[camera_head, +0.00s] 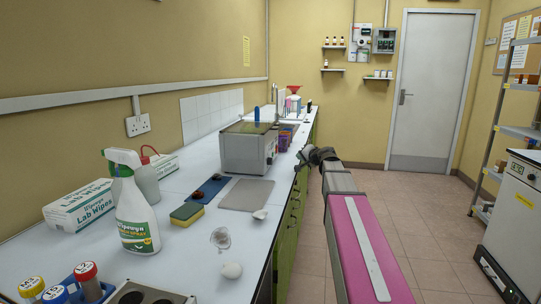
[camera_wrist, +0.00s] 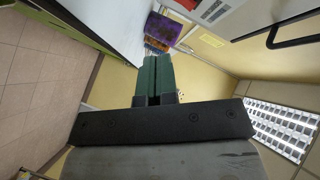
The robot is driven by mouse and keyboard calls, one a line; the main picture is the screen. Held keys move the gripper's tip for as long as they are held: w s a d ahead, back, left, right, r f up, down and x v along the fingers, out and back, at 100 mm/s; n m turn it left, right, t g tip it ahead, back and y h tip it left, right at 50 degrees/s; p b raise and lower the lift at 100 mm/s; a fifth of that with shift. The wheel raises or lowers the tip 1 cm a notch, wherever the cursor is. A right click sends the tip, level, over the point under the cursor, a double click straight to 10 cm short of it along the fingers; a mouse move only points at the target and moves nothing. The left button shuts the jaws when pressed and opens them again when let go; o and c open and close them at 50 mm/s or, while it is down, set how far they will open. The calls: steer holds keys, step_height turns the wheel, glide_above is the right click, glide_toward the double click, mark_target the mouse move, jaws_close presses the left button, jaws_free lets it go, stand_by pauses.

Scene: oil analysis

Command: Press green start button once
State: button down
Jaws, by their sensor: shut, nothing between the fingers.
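I cannot make out a green start button in either view. A grey box-shaped bath (camera_head: 243,152) with a control panel on its right side stands on the bench; its buttons are too small to tell. My gripper (camera_head: 304,157) is at the end of my arm in the head view, near the bench's right edge, to the right of the bath and apart from it. In the wrist view my gripper (camera_wrist: 154,58) shows two green fingers close together, shut and empty. A purple and orange item (camera_wrist: 165,30) lies beyond the fingertips.
The white bench (camera_head: 190,259) holds a spray bottle (camera_head: 136,215), a wipes box (camera_head: 80,208), a sponge (camera_head: 187,213), a grey plate (camera_head: 247,194) and capped tubes (camera_head: 88,281). A white machine (camera_head: 515,215) stands at right. The floor (camera_head: 420,225) is open between.

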steer(key=shift+w+a, duration=0.45)
steer(key=shift+a, duration=0.95)
steer(key=shift+w+a, duration=0.45)
steer(key=shift+a, duration=0.9)
steer(key=shift+w+a, duration=0.45)
steer(key=shift+a, duration=0.95)
steer(key=shift+a, duration=0.1)
steer(key=shift+w+a, duration=0.1)
steer(key=shift+a, duration=0.25)
steer(key=shift+w+a, duration=0.15)
steer(key=shift+a, duration=0.2)
steer(key=shift+d, duration=0.1)
steer(key=shift+s+d, duration=0.25)
steer(key=shift+d, duration=0.4)
